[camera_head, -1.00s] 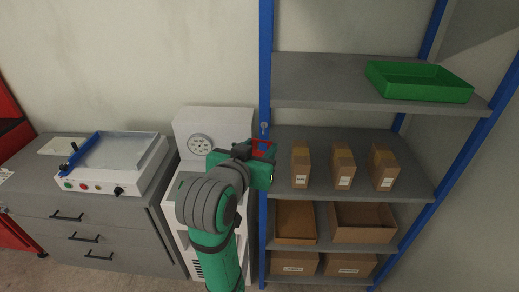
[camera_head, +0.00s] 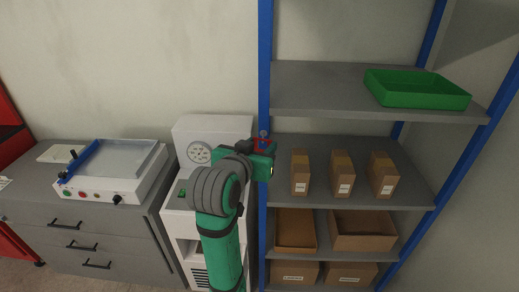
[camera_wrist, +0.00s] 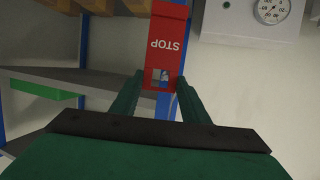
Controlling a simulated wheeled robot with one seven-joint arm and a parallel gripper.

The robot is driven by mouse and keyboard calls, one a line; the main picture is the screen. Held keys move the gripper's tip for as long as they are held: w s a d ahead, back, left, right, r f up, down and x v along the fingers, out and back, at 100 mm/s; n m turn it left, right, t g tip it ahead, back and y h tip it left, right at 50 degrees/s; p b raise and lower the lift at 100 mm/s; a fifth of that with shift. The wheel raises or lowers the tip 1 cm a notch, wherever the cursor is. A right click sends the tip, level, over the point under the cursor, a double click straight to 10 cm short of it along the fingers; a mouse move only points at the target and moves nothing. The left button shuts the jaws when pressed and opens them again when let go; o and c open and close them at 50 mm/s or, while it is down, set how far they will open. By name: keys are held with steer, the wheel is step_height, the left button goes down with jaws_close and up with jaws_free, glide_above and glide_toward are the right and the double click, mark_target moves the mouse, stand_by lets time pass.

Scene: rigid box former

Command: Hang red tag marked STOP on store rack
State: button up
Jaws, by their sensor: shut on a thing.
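The red STOP tag (camera_wrist: 166,45) shows upside down in the wrist view, with a square hole near its end at the fingertips. My gripper (camera_wrist: 158,82) is shut on the tag, near that hole. A small grey round piece sits on the post just above the tag. A bluish-grey detail shows through the hole in the wrist view. I cannot tell whether the tag touches the rack.
The rack's shelves hold a green tray (camera_head: 417,90), several small cartons (camera_head: 342,175) and open brown boxes (camera_head: 362,228). A white machine with a dial (camera_head: 200,152) stands left of the rack. A grey drawer cabinet (camera_head: 85,225) with a white device is further left.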

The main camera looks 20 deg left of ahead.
steer(key=shift+w+a, duration=0.25)
steer(key=shift+w, duration=0.85)
steer(key=shift+w+a+f, duration=0.25)
steer(key=shift+w+f, duration=0.3)
steer(key=shift+w, duration=0.15)
steer(key=o, duration=1.4)
